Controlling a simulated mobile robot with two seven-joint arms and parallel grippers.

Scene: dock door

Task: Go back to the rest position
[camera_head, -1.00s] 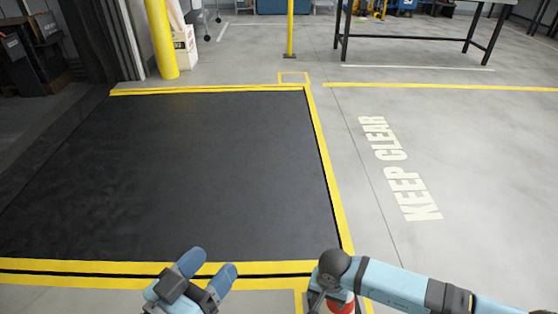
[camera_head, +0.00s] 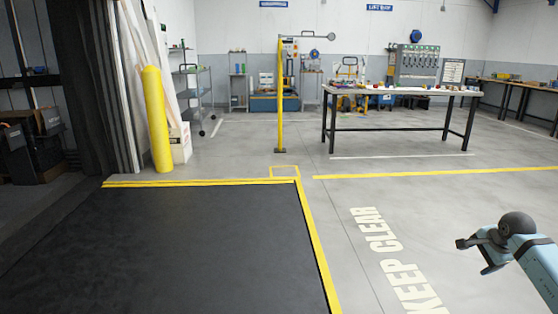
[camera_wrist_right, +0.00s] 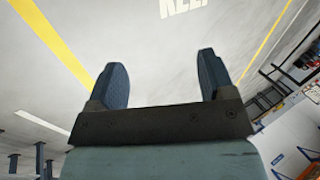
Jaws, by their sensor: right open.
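My right gripper (camera_head: 476,256) is at the right edge of the head view, at the end of my blue arm, above the grey floor. The right wrist view shows its two dark blue fingers (camera_wrist_right: 162,78) standing wide apart. Nothing is between them, only floor behind. My left gripper is not in the head view.
A black floor plate (camera_head: 180,250) with yellow edging fills the lower left. A yellow bollard (camera_head: 156,120) and a thin yellow post (camera_head: 280,95) stand beyond it. A workbench (camera_head: 400,93) is at the back right. The floor marked KEEP CLEAR (camera_head: 385,262) is open.

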